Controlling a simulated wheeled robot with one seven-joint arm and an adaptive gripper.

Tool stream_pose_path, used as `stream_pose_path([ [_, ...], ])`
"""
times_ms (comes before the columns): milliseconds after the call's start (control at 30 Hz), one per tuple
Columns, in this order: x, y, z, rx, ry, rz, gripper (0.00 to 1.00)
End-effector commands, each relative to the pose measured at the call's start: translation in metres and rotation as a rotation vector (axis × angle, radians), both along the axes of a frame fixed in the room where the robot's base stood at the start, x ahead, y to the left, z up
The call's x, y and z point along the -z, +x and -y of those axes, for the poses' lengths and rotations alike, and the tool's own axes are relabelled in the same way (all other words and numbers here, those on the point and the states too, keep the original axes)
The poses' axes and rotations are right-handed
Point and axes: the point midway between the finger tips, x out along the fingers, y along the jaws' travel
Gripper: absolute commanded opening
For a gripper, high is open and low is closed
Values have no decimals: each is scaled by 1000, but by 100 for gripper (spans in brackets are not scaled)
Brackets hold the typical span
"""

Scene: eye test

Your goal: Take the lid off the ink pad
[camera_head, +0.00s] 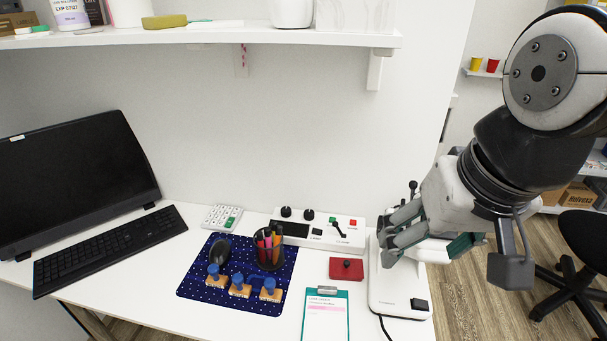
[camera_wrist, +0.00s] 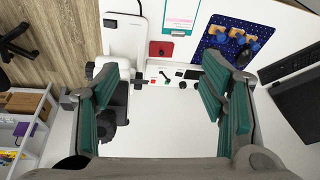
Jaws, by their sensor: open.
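The ink pad (camera_head: 346,274) is a small flat red square with a dark round knob on top, lying on the white desk. The red top with the knob looks like its lid, sitting on the pad. The pad also shows in the wrist view (camera_wrist: 153,48), top centre, beyond the fingertips. My gripper (camera_head: 398,232) is to the right of the pad and above the desk, over a white device. In the wrist view my gripper (camera_wrist: 160,80) is wide open, with green-padded fingers apart and nothing between them.
A white device (camera_head: 395,308) stands right of the pad and a control box (camera_head: 305,233) behind it. A clipboard (camera_head: 325,315) lies in front. A blue dotted mat (camera_head: 190,284) holds stamps (camera_head: 240,287), a pen cup (camera_head: 268,250) and a mouse. A shelf (camera_head: 230,38) hangs above.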

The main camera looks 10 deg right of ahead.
Motion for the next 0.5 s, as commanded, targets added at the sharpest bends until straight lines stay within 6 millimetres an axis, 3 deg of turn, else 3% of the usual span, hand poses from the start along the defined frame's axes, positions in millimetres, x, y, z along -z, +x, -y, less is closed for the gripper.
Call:
stream_pose_path([
  [267,27,87,-6,444,173,-128,65],
  [500,74,160,-9,863,255,-221,65],
])
